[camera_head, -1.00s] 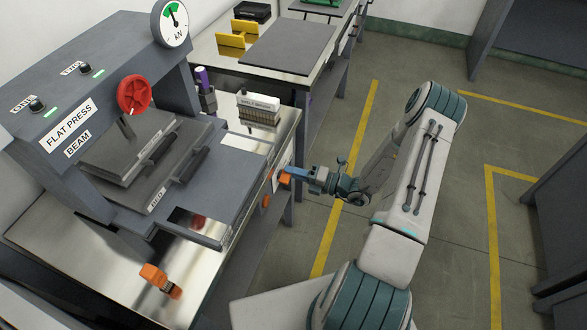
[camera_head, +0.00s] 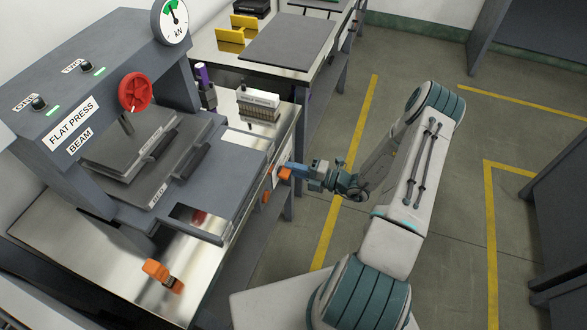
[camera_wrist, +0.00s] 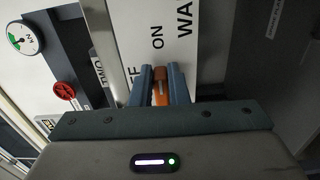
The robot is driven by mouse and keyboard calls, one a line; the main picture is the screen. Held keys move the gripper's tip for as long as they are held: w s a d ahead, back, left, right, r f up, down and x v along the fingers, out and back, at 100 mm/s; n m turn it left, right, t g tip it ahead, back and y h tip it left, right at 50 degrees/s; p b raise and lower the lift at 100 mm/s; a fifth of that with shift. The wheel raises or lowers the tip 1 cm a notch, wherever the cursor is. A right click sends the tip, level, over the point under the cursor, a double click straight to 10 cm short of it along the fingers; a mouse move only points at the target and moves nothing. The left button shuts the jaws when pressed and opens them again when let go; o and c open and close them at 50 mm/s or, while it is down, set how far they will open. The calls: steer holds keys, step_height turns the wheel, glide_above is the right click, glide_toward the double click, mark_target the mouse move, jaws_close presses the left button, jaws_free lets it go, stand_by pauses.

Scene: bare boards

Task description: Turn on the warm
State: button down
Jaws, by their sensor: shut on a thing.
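A white panel on the bench's front edge carries black lettering; in the wrist view the panel (camera_wrist: 182,50) reads "ON", part of "OFF" and a cut-off word starting "WA". An orange switch (camera_wrist: 159,92) stands out from this panel. My gripper (camera_wrist: 160,78) is shut on this switch, one blue finger on each side. In the head view my gripper (camera_head: 291,171) is at the bench front, on the farther orange switch (camera_head: 285,174). A second orange switch (camera_head: 266,197) sits nearer on the same front, apart from my gripper. The switch's exact angle is hard to tell.
The flat press (camera_head: 75,120) with a red handwheel (camera_head: 135,92) and a dial gauge (camera_head: 170,18) stands on the steel bench. A loose orange item (camera_head: 163,275) lies in front. A boxed row (camera_head: 258,104) sits near the edge.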

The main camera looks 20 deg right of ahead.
steer(key=c, duration=1.4)
jaws_free()
steer(key=b+v, duration=0.1)
steer(key=v, duration=1.3)
steer(key=s+a+r+n+g+h+p, duration=0.1)
steer(key=s+a+r+n+g+h, duration=0.1)
steer(key=a+r+n+g, duration=0.35)
steer(key=s+a+r+n+g+h, duration=0.1)
steer(key=s+a+r+n+g, duration=0.15)
steer(key=r+n, duration=0.6)
steer(key=s+a+r+n+g+h+p, duration=0.1)
steer(key=a+r+n+g+h, duration=0.25)
steer(key=n, duration=0.55)
steer(key=s+a+r+n+t+h+p, duration=0.1)
steer(key=s+r+n+h, duration=0.3)
steer(key=r+n, duration=0.4)
steer(key=s+a+r+n+t+h+p, duration=0.1)
steer(key=s+r+n+h, duration=0.3)
steer(key=r+n, duration=0.4)
steer(key=n+t, duration=0.1)
steer(key=n, duration=0.3)
steer(key=shift+t, duration=0.35)
